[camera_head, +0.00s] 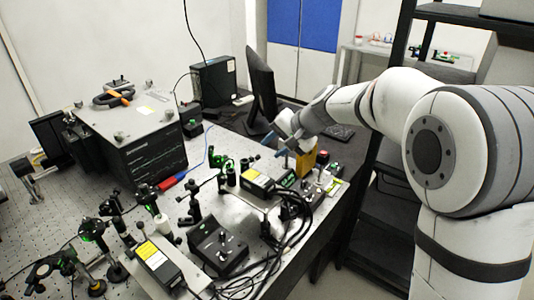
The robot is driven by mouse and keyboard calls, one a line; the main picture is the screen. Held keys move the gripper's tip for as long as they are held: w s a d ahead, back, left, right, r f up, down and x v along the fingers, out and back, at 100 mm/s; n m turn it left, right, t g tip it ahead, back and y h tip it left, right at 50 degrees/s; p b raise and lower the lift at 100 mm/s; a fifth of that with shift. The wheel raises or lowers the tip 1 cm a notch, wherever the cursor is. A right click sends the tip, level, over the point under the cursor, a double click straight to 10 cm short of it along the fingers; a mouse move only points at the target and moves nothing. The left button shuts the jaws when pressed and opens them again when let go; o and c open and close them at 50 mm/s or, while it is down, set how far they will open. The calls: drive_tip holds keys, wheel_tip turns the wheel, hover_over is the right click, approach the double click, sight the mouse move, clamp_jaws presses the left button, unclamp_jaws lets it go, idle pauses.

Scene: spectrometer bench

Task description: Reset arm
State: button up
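My arm reaches in from the right and extends over the right end of the optical bench (325,215). My gripper (276,146) is at its end, small in the picture, with bluish finger tips pointing left and down. It hangs above the bench near a yellow block (305,163) and a small box with a yellow label (257,180). I cannot tell whether it touches anything, and the gap between the fingers is too small to judge.
A large dark instrument box (140,150) stands at the left back. A monitor (262,85) and a black computer case (214,82) stand behind the bench. Several optical mounts, a black controller (218,248) and loose cables crowd the front. A dark shelf rack (385,180) stands close beside my arm.

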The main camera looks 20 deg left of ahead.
drive_tip(key=shift+s+d+r, duration=0.1)
drive_tip(key=shift+d+r, duration=0.25)
drive_tip(key=shift+r, duration=0.05)
drive_tip(key=s+d+f+h, duration=0.2)
drive_tip(key=s+d+h, duration=0.2)
drive_tip(key=s+d, duration=0.9)
drive_tip(key=s+d+f+n+h, duration=0.1)
drive_tip(key=s+d+h, duration=0.3)
drive_tip(key=s+d, duration=1)
drive_tip(key=d+f, duration=0.1)
drive_tip(key=d, duration=0.2)
drive_tip(key=shift+d+f, duration=0.2)
drive_tip(key=shift+f, duration=0.1)
